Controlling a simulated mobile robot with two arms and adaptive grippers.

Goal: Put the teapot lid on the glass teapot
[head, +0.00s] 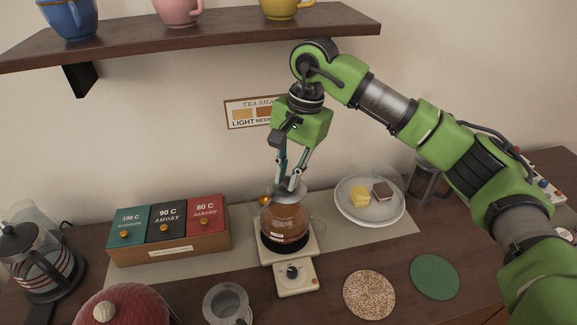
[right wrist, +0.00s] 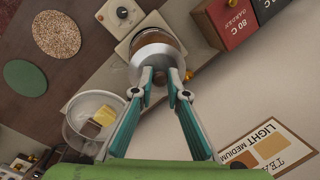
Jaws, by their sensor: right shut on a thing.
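The glass teapot (head: 285,222) holds amber-brown liquid and stands on a cream warmer (head: 296,277) with a dark dial. My right gripper (head: 286,183) points down directly above it, fingers shut on the teapot lid. The lid (right wrist: 156,52) is a pale grey disc in the right wrist view, between my right gripper (right wrist: 160,82) and the teapot, covering much of its top. In the head view the lid is at the teapot's mouth; I cannot tell whether it is seated or slightly above. My left gripper is not in view.
A box with three tea tins (head: 168,222) stands left of the teapot. A plate (head: 351,210) with two small pieces is at right, near a French press (head: 428,180). A shelf with mugs is above.

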